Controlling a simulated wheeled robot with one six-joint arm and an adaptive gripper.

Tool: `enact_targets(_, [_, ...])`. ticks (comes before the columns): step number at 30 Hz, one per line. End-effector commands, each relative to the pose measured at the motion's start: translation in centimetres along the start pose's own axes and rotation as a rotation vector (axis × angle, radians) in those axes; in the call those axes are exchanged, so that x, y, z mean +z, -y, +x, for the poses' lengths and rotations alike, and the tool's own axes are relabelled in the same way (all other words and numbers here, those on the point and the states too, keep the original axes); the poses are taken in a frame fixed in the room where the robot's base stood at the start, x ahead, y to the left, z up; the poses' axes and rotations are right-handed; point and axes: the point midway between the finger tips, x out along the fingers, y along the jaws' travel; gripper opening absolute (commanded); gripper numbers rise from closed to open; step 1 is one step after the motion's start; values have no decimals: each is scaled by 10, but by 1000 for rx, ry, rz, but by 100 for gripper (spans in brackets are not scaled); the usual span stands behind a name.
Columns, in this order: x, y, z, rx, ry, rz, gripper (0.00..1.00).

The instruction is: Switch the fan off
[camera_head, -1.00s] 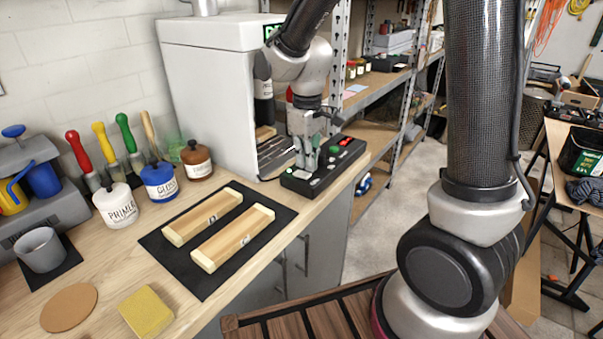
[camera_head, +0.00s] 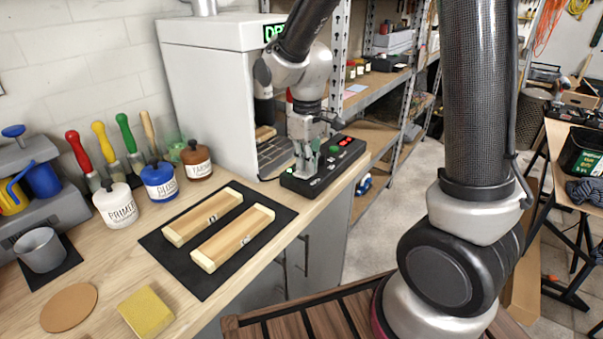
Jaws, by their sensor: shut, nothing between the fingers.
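A black control panel (camera_head: 345,163) with small buttons lies on the bench in front of the white cabinet (camera_head: 205,75). A red button and a green-lit part show at its far right end, and light buttons show at its near left end. Which control belongs to the fan cannot be read. My gripper (camera_head: 304,174) points down with its fingers shut and empty, at the near left part of the panel. Whether the tips touch a button cannot be told. The cabinet has a green lit display (camera_head: 272,33), partly hidden by my arm.
A black mat (camera_head: 203,285) with two wooden blocks (camera_head: 232,238) lies to the left of the panel. Jars, including a white primer jar (camera_head: 116,204), and coloured-handled tools stand behind it. A metal shelf post (camera_head: 338,60) rises behind my gripper.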

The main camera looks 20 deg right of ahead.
Motion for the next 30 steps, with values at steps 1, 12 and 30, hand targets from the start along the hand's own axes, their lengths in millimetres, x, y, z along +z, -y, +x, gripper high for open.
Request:
enact_targets(1, [0, 0, 1, 0, 1, 0, 0])
enact_targets(12, [0, 0, 6, 0, 1, 0, 0])
enact_targets(30, [0, 0, 7, 0, -1, 0, 0])
